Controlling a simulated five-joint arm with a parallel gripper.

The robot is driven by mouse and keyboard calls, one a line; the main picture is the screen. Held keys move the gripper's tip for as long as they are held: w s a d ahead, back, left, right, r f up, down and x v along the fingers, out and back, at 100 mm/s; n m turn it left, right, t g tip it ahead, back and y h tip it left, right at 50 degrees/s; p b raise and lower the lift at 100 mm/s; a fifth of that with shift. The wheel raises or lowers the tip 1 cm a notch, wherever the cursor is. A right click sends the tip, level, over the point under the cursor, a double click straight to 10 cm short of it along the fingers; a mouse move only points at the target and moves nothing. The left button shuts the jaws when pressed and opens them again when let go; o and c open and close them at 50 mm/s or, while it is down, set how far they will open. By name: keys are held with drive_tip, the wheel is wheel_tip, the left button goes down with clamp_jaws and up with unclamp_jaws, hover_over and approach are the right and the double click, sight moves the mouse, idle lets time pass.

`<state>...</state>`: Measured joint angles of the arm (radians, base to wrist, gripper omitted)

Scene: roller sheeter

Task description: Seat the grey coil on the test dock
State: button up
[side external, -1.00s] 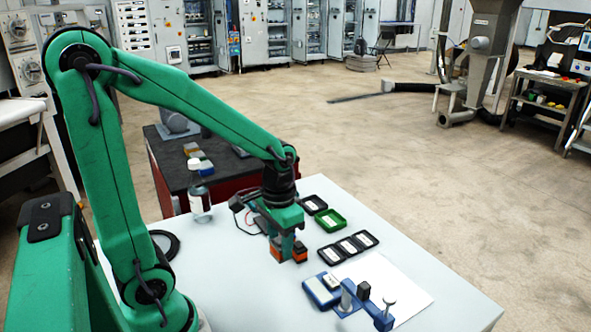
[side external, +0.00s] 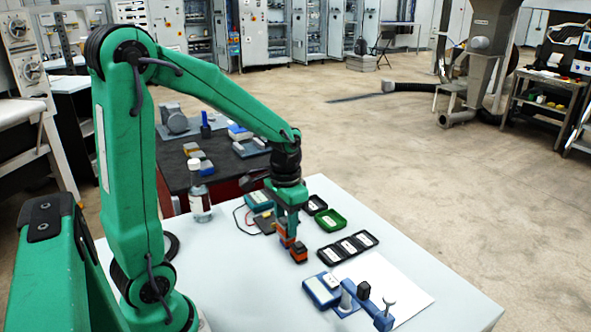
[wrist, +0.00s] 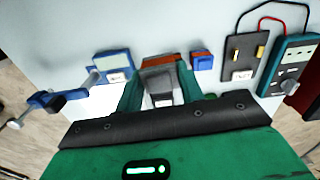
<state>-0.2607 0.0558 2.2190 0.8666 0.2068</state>
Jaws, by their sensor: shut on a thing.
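My gripper (side external: 289,238) is above the table, pointing down. In the wrist view my gripper (wrist: 160,90) is shut on the grey coil (wrist: 160,78), a grey piece with a reddish-brown end and a pale patch between the green fingers. The test dock (wrist: 243,55) is a black block with two brass contacts and a white label, joined by wires to a teal meter (wrist: 287,66). The coil is apart from the dock, left of it in the wrist view. In the side view the dock (side external: 266,223) is partly hidden by my arm.
A small blue-and-orange block (wrist: 202,60) lies between coil and dock in the wrist view. A labelled blue box (side external: 322,290) and blue stand (side external: 376,304) are at the front. A green tray (side external: 330,221) and black trays (side external: 348,246) lie right. A bottle (side external: 199,203) stands behind.

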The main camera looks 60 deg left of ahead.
drive_tip(key=w+a+f, duration=0.1)
drive_tip(key=w+a, duration=0.1)
drive_tip(key=a, duration=0.7)
drive_tip(key=w+a+f, duration=0.1)
drive_tip(key=w+a, duration=0.2)
drive_tip(key=a, duration=0.6)
drive_tip(key=shift+a+f+m, duration=0.3)
drive_tip(key=shift+a+f, duration=0.05)
drive_tip(key=shift+f, duration=0.15)
drive_tip(key=shift+f, duration=2.4)
drive_tip(key=shift+f, duration=1.05)
drive_tip(key=o, duration=1.1)
drive_tip(key=shift+o, duration=0.7)
